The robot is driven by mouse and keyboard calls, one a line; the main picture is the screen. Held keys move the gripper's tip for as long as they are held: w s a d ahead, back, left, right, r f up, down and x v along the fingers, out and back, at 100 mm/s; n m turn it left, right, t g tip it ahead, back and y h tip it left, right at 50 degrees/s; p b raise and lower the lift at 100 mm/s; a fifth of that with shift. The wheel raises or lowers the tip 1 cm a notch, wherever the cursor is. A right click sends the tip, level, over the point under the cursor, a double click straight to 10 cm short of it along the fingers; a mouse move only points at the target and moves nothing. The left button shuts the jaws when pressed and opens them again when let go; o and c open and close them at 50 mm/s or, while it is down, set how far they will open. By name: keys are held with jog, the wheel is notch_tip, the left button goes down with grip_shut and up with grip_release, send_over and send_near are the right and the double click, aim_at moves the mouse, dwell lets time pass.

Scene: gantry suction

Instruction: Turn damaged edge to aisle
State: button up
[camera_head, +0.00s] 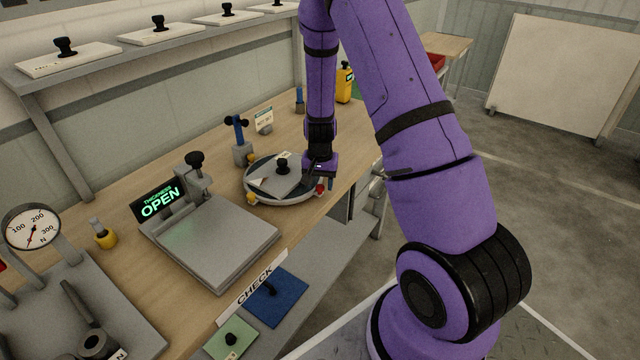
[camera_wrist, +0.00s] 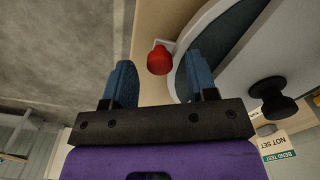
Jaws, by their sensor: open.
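A round turntable (camera_head: 309,197) with a pale rim stands on the wooden bench. A grey plate (camera_head: 262,180) with a black knob (camera_head: 282,166) lies on it, with a pale mark near its left corner. In the wrist view the plate (camera_wrist: 231,70) and knob (camera_wrist: 272,95) show at the right. My gripper (camera_head: 322,186) is over the turntable's right edge. In the wrist view its blue fingers (camera_wrist: 160,85) are apart with nothing gripped. A red knob (camera_wrist: 160,59) at the rim lies ahead, between the fingers' lines; it also shows in the head view (camera_head: 320,188).
A thickness gauge (camera_head: 215,240) reading OPEN stands left of the turntable. A blue clamp post (camera_head: 240,140) stands behind it, with a yellow bottle (camera_head: 344,85) farther back. A "NOT SET" bend-test sign (camera_wrist: 283,144) is close by. The aisle floor (camera_head: 570,200) at right is clear.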

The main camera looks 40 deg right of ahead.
jog(key=shift+f, duration=0.35)
jog(key=shift+c, duration=0.4)
grip_shut()
jog(key=shift+w+d, duration=0.1)
jog(key=shift+d, duration=0.1)
